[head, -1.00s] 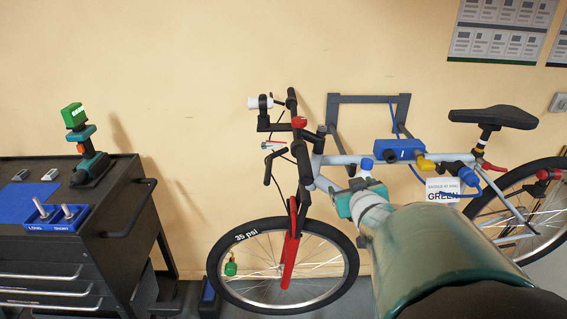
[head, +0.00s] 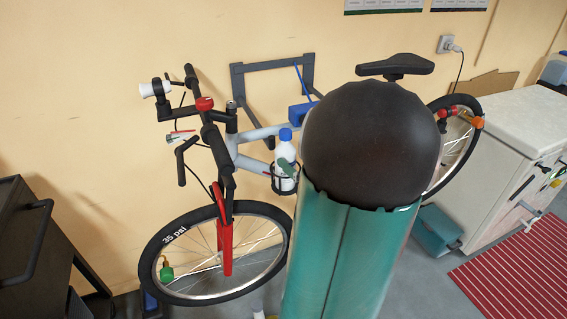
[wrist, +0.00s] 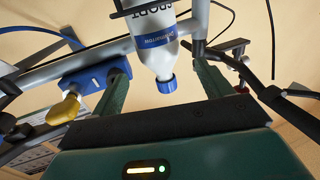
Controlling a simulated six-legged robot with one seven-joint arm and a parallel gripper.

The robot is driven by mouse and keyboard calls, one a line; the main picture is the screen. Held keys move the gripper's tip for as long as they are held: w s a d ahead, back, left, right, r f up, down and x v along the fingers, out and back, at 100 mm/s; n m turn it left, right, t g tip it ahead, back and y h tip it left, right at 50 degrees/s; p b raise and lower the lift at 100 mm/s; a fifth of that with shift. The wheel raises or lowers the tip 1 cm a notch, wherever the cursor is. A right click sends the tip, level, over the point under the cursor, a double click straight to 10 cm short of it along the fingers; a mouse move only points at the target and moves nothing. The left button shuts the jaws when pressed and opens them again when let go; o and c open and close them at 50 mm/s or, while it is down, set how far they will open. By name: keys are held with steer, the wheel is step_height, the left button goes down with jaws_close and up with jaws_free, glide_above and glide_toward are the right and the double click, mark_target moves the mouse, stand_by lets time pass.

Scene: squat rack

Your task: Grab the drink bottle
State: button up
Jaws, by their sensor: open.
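The drink bottle (head: 286,148) is white with a blue cap and sits upright in a black wire holder (head: 285,186) on the bike frame. In the wrist view the bottle (wrist: 155,50) appears upside down, its blue cap pointing toward my palm. My gripper (wrist: 160,66) is open, with one green finger on each side of the bottle's neck and cap. Gaps show on both sides, so it does not grip the bottle. In the head view my arm hides most of the gripper; a small green part shows in front of the bottle.
The grey bike frame (head: 257,133) and handlebar (head: 210,130) are close to the bottle. A blue clamp (wrist: 95,78) with a yellow knob is near one finger. A black tool cart (head: 35,245) stands at left and a white cabinet (head: 510,140) at right.

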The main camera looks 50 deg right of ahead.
mark_target(282, 145)
steer(key=x, duration=0.8)
steer(key=shift+f, duration=0.3)
steer(key=c, duration=1.5)
steer(key=shift+c, duration=0.2)
steer(key=shift+r, duration=0.15)
